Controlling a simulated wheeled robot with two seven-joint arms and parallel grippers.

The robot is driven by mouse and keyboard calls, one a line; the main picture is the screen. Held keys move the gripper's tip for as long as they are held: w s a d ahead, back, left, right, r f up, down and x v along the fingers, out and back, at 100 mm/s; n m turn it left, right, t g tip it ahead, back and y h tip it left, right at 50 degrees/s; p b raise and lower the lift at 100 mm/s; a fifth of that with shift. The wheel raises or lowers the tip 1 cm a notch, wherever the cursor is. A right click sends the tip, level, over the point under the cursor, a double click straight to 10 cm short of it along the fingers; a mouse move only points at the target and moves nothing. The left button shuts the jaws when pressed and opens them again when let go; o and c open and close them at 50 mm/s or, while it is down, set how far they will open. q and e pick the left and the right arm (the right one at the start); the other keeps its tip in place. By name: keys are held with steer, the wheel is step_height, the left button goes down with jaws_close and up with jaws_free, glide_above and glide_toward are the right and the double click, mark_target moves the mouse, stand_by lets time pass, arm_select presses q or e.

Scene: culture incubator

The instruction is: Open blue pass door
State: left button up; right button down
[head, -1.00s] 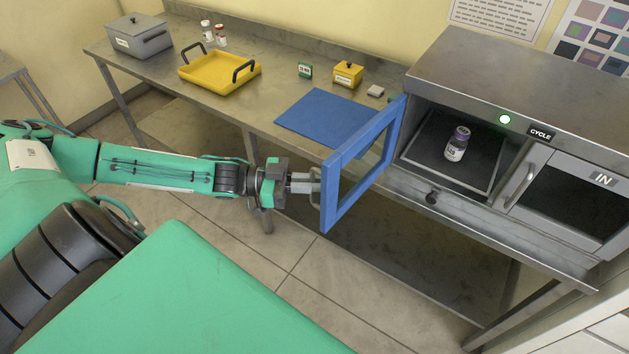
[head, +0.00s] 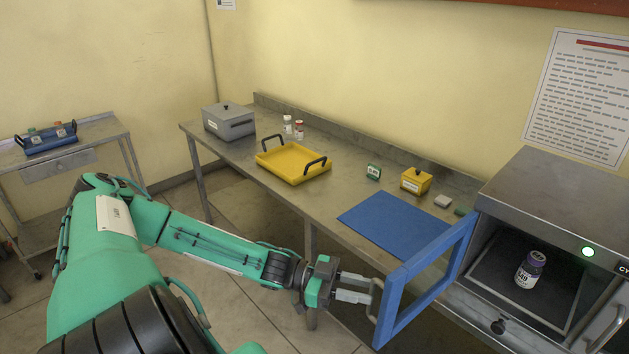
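The blue-framed pass door (head: 425,285) stands swung wide open from the left compartment of the steel pass box (head: 560,200). Its metal handle (head: 378,300) is on the free edge, facing my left gripper. My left gripper (head: 367,291) is right at this handle, its two fingers spread apart with a gap between them. Whether a finger still touches the handle I cannot tell. My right gripper is not in view.
A steel bench (head: 340,185) carries a blue mat (head: 390,225), a yellow tray (head: 293,163), a grey lidded box (head: 229,122), a small yellow box (head: 416,181) and two small vials. A side table with a blue rack (head: 47,140) is at far left. A green lamp (head: 588,252) glows on the pass box.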

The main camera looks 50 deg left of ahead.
arm_select(q)
steer(key=b+v, duration=0.2)
steer(key=v, duration=0.9)
steer(key=shift+a, duration=0.3)
